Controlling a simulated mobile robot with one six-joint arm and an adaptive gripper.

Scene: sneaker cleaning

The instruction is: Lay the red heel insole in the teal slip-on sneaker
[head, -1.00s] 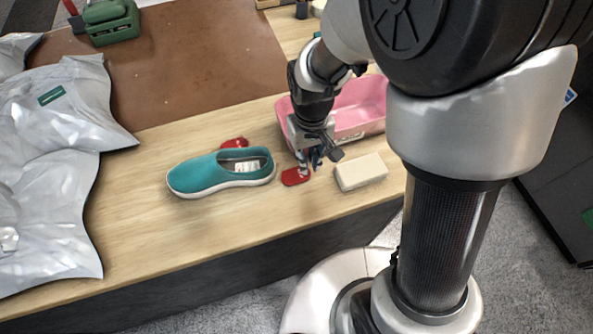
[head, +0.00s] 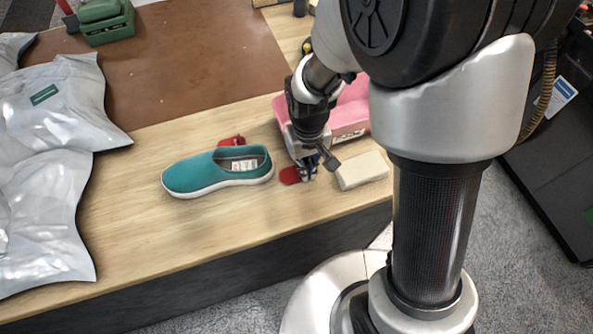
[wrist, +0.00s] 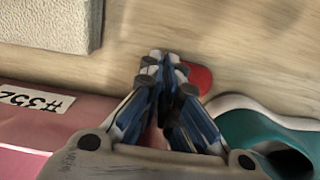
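The teal slip-on sneaker (head: 200,172) lies on the wooden bench with its opening to the right; part of it shows at the lower right of the wrist view (wrist: 245,128). One red heel insole (head: 290,175) lies just right of the sneaker's heel, and it also shows in the wrist view (wrist: 199,78). Another red piece (head: 232,141) is partly hidden behind the sneaker. My gripper (head: 308,174) is down at the right end of the nearer insole. In the wrist view its fingertips (wrist: 162,64) are close together over the insole's edge. Whether they clamp it is hidden.
A cream block (head: 361,171) lies just right of my gripper. Silvery bags (head: 45,180) cover the left side. A brown mat (head: 190,60) lies at the back. Bare wood lies in front of the sneaker.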

